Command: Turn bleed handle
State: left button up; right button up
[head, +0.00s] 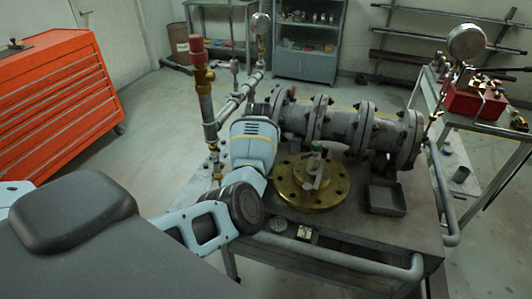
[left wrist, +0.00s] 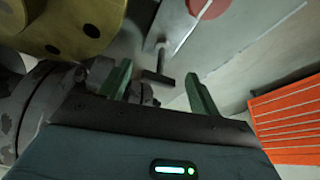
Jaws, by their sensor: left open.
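My left arm reaches over the bench in the head view, and its gripper (head: 262,109) is mostly hidden behind my own wrist near the grey pipework. In the left wrist view the left gripper (left wrist: 160,88) is open, with two green fingers apart. A dark T-shaped handle (left wrist: 158,70) on a thin stem shows between and beyond the fingertips. It looks like the bleed handle; I cannot tell whether a finger touches it. In the head view I cannot make this handle out behind my arm. My right gripper is not in view.
A flanged grey valve body (head: 345,124) lies across the bench. A red-capped pipe (head: 197,50) stands left of my arm. A dark tray (head: 385,197) sits right. An orange cabinet (head: 55,100) stands left.

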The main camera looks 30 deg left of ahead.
pick_arm(q)
jog(key=x, duration=0.3)
jog(key=shift+s+b, duration=0.1)
jog(key=shift+b, duration=0.3)
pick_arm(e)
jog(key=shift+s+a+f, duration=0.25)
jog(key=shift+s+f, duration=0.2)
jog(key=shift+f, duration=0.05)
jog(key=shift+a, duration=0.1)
pick_arm(q)
jog(key=c, duration=1)
